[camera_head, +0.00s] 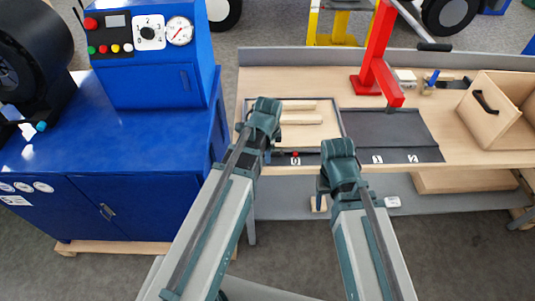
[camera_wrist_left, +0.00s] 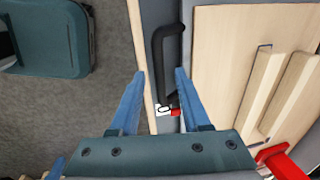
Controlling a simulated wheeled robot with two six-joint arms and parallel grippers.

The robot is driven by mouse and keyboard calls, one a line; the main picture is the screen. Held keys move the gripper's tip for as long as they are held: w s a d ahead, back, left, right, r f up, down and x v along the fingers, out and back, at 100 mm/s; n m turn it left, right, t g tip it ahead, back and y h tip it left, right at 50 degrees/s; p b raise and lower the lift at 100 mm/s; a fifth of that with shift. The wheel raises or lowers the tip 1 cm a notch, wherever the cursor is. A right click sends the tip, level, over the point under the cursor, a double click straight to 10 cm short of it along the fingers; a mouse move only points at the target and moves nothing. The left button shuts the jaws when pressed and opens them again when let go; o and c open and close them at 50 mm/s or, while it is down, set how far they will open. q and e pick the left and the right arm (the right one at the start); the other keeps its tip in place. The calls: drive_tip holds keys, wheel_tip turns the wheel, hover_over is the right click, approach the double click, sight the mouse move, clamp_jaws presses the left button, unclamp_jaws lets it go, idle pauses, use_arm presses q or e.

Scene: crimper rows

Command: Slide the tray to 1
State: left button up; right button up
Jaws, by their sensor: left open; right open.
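The tray (camera_head: 326,132) has a pale wooden floor with wooden bars on it and sits at the left of a dark track on the bench. Its red pointer (camera_head: 295,154) is at the 0 mark. The 1 mark (camera_head: 377,159) lies to the right on the track. In the left wrist view, the tray's black handle (camera_wrist_left: 160,45) lies between the open blue fingers of my left gripper (camera_wrist_left: 160,73); contact cannot be told. In the head view, my left gripper (camera_head: 264,130) hides the handle. My right gripper (camera_head: 337,160) is open, empty, near the bench's front edge.
The dark track (camera_head: 392,128) right of the tray is clear. A red press (camera_head: 375,70) stands behind it. A wooden box (camera_head: 500,112) stands at the far right. A blue cabinet (camera_head: 120,150) with a control panel stands close on the left.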

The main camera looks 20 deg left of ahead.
use_arm(q)
clamp_jaws()
idle(1.4)
